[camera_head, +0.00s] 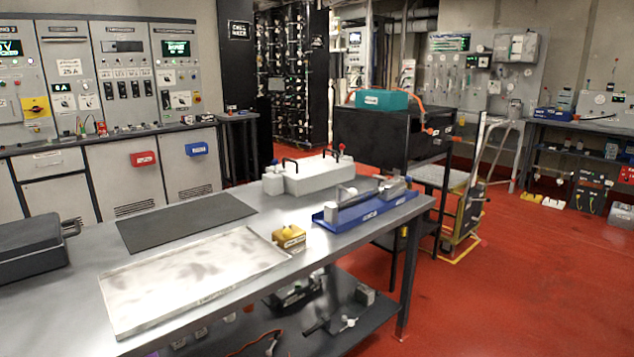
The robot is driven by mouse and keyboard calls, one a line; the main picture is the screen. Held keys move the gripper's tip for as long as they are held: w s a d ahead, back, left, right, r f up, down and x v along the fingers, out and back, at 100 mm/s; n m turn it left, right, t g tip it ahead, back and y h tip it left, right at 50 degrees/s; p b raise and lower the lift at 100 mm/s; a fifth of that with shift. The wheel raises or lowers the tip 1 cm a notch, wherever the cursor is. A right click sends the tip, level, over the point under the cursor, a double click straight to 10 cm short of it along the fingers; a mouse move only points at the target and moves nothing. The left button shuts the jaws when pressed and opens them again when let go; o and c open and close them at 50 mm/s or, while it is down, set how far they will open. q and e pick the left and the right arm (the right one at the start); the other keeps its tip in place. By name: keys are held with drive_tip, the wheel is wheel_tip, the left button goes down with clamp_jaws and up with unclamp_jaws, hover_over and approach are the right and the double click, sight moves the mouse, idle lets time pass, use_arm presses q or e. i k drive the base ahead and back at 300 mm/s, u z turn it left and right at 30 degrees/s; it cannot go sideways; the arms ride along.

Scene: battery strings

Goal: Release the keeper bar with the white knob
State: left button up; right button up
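A blue tray (366,209) lies near the right end of the metal table, with grey metal parts (394,187) in it. A small pale rounded part shows at the tray's left end. A light grey block (318,176) with black handles and a small red knob stands behind the tray. I cannot tell which part is the keeper bar, nor pick out its white knob for sure, at this size. Neither of my grippers is in view.
A shallow metal tray (190,277), a dark mat (185,221) and a yellow block (289,238) are on the table (90,250). A dark case (30,250) sits at the left. A black cart (375,135) stands behind; red floor (520,290) is clear at right.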

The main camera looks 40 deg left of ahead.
sight(351, 192)
drive_tip(key=u, duration=1.05)
drive_tip(key=i, duration=0.95)
drive_tip(key=u, duration=0.95)
